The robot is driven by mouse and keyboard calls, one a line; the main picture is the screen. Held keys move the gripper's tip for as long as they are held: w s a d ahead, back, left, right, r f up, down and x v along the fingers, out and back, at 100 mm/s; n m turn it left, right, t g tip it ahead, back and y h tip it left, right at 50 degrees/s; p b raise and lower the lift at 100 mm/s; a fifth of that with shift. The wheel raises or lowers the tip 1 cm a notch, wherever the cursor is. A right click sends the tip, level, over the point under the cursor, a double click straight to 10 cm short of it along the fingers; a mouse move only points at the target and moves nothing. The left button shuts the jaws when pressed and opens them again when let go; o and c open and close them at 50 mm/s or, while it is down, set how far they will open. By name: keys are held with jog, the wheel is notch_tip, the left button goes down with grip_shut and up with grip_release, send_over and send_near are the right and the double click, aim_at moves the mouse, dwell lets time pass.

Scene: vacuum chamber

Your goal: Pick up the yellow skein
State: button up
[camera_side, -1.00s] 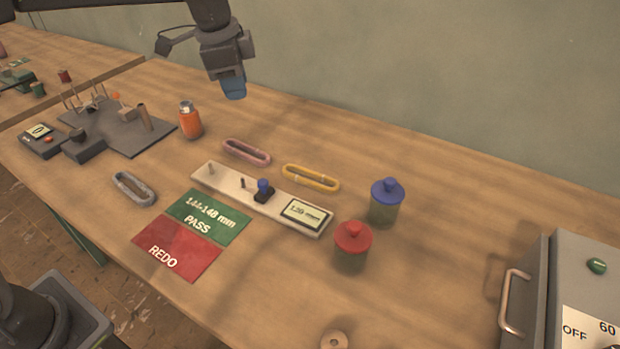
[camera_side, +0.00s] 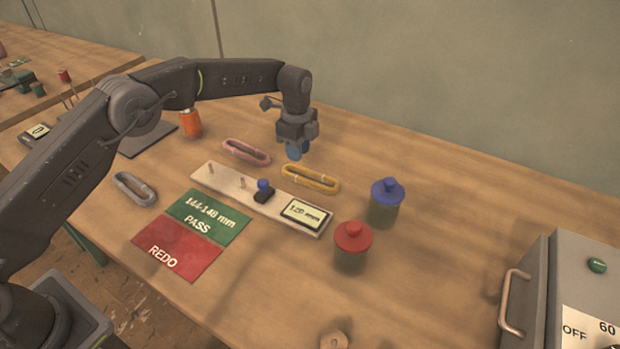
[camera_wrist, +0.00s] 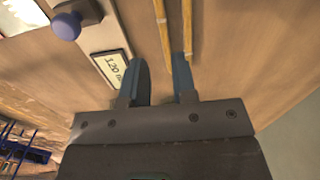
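The yellow skein (camera_side: 308,185) is a long closed loop lying on the wooden table behind the white gauge board. My gripper (camera_side: 294,152) points down above and just behind its left end in the side view, apart from it as far as I can tell. In the wrist view, my gripper (camera_wrist: 161,82) is open, with a clear gap between its two blue fingers and nothing held. There the skein's two strands (camera_wrist: 162,30) run beyond the fingertips, one toward the gap and one toward the right finger. The skein's near end is hidden in that view.
The gauge board (camera_side: 225,188) has pegs, a blue-knobbed slider (camera_side: 264,188) and a display. A pink skein (camera_side: 246,151) lies left of the yellow one, a grey skein (camera_side: 134,189) farther left. Blue-lidded (camera_side: 386,202) and red-lidded (camera_side: 352,246) jars stand to the right.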

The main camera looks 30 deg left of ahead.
aim_at(300, 177)
notch_tip(300, 177, down, 8)
jog(key=shift+w+d+f, duration=0.15)
jog(key=shift+f, duration=0.1)
dwell(0.4)
grip_shut()
